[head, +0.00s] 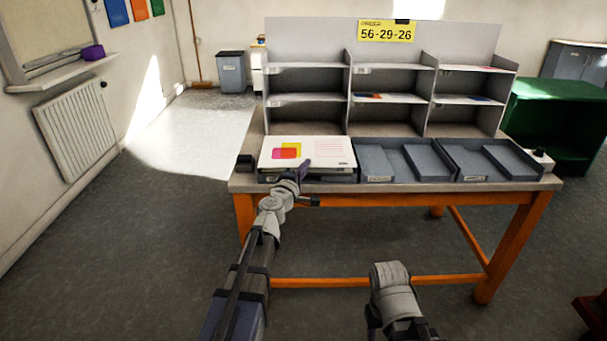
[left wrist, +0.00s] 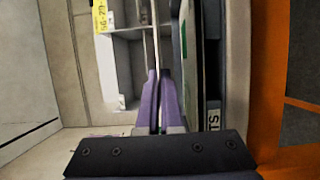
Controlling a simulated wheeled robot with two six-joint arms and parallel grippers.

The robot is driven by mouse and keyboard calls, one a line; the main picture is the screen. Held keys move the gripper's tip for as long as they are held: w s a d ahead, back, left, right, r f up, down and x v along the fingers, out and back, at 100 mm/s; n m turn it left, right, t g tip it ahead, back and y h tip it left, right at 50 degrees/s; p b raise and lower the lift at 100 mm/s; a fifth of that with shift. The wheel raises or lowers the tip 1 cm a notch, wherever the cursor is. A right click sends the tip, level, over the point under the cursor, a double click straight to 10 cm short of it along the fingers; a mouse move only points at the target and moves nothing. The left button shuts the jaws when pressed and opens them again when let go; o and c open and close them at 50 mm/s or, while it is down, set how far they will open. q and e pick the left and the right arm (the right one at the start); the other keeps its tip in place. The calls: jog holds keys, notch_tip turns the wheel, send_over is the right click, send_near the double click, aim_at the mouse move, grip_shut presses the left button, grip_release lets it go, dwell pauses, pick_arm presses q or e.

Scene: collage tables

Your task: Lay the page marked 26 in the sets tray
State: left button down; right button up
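A white page (head: 335,147) with pink, orange and yellow blocks and pink lines of print shows over the leftmost tray on the table. I cannot read a number on it. My left gripper (head: 303,170) is at the page's front edge, with a purple finger over it. In the left wrist view the purple fingers (left wrist: 159,98) are close together on a thin sheet seen edge-on. The sets tray (left wrist: 213,140), its label partly hidden, is beside and apart from the fingers there.
Two grey trays (head: 378,180) (head: 490,178) stand right of the page. A yellow card (head: 386,31) reads 56-29-26. A dark block (head: 245,162) is at the table's left edge.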

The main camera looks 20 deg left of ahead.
pick_arm(q)
jog(key=shift+w+a, duration=0.2)
jog(key=shift+w, duration=0.7)
notch_tip(320, 180, down, 4)
jog(key=b, duration=0.4)
jog(key=shift+f, duration=0.2)
jog(key=c, duration=1)
grip_release()
jog(key=shift+s, duration=0.1)
jog(key=s, duration=0.7)
jog(key=shift+s+a, duration=0.35)
jog(key=shift+a, duration=0.1)
